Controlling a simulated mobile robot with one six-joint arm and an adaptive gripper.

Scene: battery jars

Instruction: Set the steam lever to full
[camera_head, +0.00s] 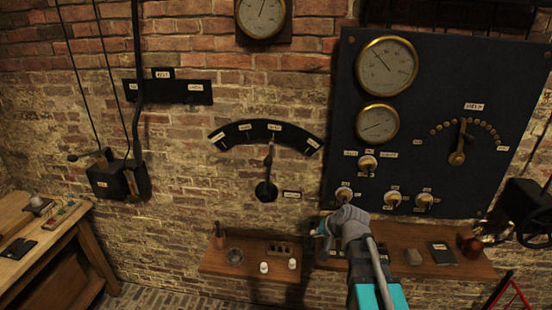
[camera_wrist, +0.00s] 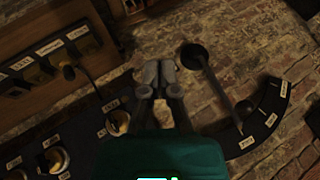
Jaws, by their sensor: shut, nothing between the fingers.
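The steam lever (camera_head: 268,168) is a dark arm on a round black pivot on the brick wall. The label words are too small to read. The lever (camera_wrist: 218,93) and the arc scale (camera_wrist: 268,117) also show at the right in the wrist view. My gripper (camera_head: 323,229) is below and right of the lever, near the shelf and panel corner. In the wrist view my gripper (camera_wrist: 158,68) is shut, empty and apart from the lever.
A dark panel (camera_head: 440,90) with gauges, knobs and a dial stands at the right. A wooden shelf (camera_head: 225,262) with jars and small objects runs below the lever. A black switch box (camera_head: 118,180) hangs at the left. Bare brick surrounds the lever.

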